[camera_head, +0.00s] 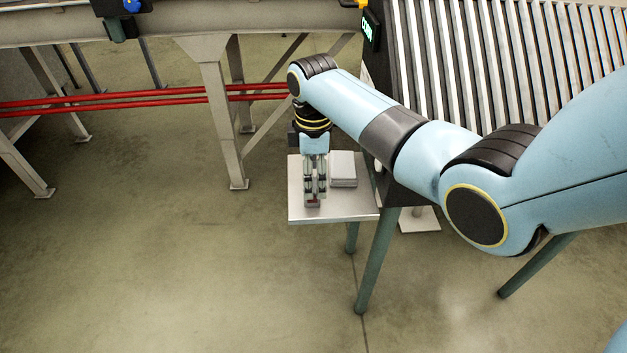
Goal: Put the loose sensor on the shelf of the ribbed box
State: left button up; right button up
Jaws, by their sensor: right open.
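My right gripper (314,197) points straight down over a pale flat shelf (300,213). Its fingers are open and reach down close to the shelf's surface. A light grey block with ridged edges (343,168), possibly the ribbed box, sits on the shelf just right of the gripper. My left gripper is not in view.
A roller conveyor (480,60) fills the upper right, with a small lit green display (368,27) at its left end. A steel frame leg (220,110) and red pipes (150,98) stand behind. Green legs (376,262) rise beside the shelf. The floor at left is clear.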

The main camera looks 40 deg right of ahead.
aim_at(314, 185)
notch_tip(314, 185, up, 9)
jog(key=p, duration=0.1)
jog(key=shift+s+f, duration=0.1)
dwell(0.5)
jog(key=s+f+m+b, duration=0.1)
jog(key=s+f+m, duration=0.4)
jog(key=s+f, duration=1.5)
jog(key=s+f+m+b, duration=0.1)
jog(key=s+f+m, duration=0.4)
jog(key=s+f, duration=1.5)
jog(key=s+d, duration=0.1)
jog(key=s, duration=0.5)
jog(key=shift+s+m+t+h, duration=0.3)
jog(key=shift+s+m+h, duration=0.05)
jog(key=shift+m+h, duration=0.05)
jog(key=shift+w+r+m+b, duration=0.1)
jog(key=shift+w+m+b, duration=0.15)
jog(key=shift+m+b, duration=0.05)
